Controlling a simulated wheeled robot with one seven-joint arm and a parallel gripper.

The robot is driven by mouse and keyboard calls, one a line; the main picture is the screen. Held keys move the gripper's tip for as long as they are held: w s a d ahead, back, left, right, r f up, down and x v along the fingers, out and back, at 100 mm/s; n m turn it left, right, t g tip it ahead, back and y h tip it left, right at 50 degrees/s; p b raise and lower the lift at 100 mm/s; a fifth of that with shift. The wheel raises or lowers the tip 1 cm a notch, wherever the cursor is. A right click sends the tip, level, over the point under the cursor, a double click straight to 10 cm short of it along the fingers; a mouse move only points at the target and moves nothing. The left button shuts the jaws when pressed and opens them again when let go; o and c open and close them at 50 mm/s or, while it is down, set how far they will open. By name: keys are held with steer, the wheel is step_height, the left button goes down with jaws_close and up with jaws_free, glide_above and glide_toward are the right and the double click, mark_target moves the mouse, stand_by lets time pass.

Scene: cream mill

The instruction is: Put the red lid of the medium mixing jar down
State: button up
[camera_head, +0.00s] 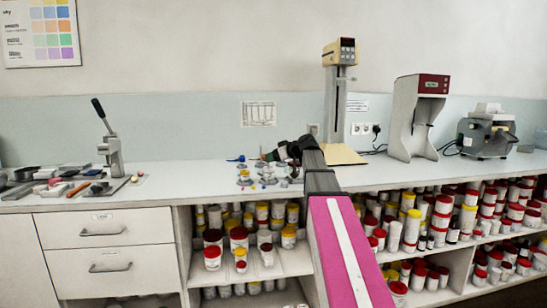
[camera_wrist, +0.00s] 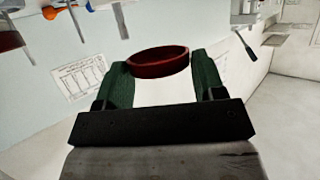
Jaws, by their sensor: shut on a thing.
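My gripper (camera_wrist: 162,78) has two green fingers in the wrist view, one on each side of a red round lid (camera_wrist: 158,62). The gripper is shut on this lid. A pale area shows below the lid between the fingers; I cannot tell whether it is part of the held thing. In the head view my gripper (camera_head: 277,153) is a small dark shape above the white worktop (camera_head: 205,175), and the lid cannot be made out there. I cannot pick out the medium mixing jar among the many red-lidded jars.
Small items stand around the gripper, including a blue-ended tool (camera_head: 237,158). A stirrer stand (camera_head: 338,100) is just right of my arm, then a grey-and-red device (camera_head: 418,115). A lever press (camera_head: 112,150) stands left. The worktop between press and small items is clear.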

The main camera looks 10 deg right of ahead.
steer(key=s+a+r, duration=0.1)
steer(key=s+a, duration=0.3)
steer(key=s, duration=0.2)
glide_above(288, 186)
step_height(288, 186, down, 7)
steer(key=shift+r, duration=0.15)
steer(key=shift+f, duration=1.95)
steer(key=shift+f, duration=0.65)
steer(key=o, duration=0.9)
steer(key=shift+r, duration=0.15)
